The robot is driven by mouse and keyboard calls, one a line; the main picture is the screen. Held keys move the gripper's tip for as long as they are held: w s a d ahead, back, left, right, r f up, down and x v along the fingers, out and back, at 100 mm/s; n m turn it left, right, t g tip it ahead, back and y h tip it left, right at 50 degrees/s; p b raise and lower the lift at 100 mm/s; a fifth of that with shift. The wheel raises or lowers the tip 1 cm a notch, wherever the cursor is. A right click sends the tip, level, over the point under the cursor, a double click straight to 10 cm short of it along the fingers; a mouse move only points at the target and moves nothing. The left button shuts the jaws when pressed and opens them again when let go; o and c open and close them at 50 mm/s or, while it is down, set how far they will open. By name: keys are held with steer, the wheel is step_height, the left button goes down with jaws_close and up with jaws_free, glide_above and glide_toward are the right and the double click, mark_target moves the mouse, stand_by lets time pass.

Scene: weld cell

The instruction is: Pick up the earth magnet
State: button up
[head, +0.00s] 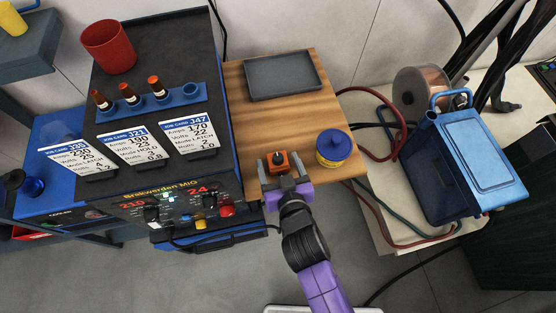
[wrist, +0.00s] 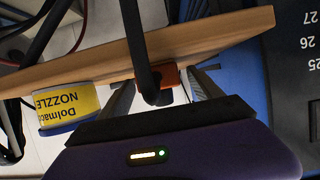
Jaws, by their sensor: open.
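The earth magnet looks to be the small orange block (head: 281,161) with a dark top, near the front edge of the wooden board (head: 235,84). My gripper (head: 282,171) is open at the block, with one finger on each side of it. In the wrist view the orange block (wrist: 169,76) shows between the spread fingers (wrist: 163,88), partly hidden behind a black cable or stem (wrist: 138,42). I cannot tell whether the fingers touch it.
A yellow tub with a blue lid (head: 333,148) stands just right of the block; its nozzle label (wrist: 68,104) shows in the wrist view. A grey tray (head: 283,76) lies behind. The welder (head: 205,191) with job cards is at left. Hoses and a blue case (head: 484,160) are at right.

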steer(key=shift+w+a+f, duration=0.15)
steer(key=shift+w+f, duration=0.1)
steer(key=shift+w, duration=0.3)
jaws_close()
steer(key=shift+r, duration=0.1)
steer(key=shift+r, duration=0.15)
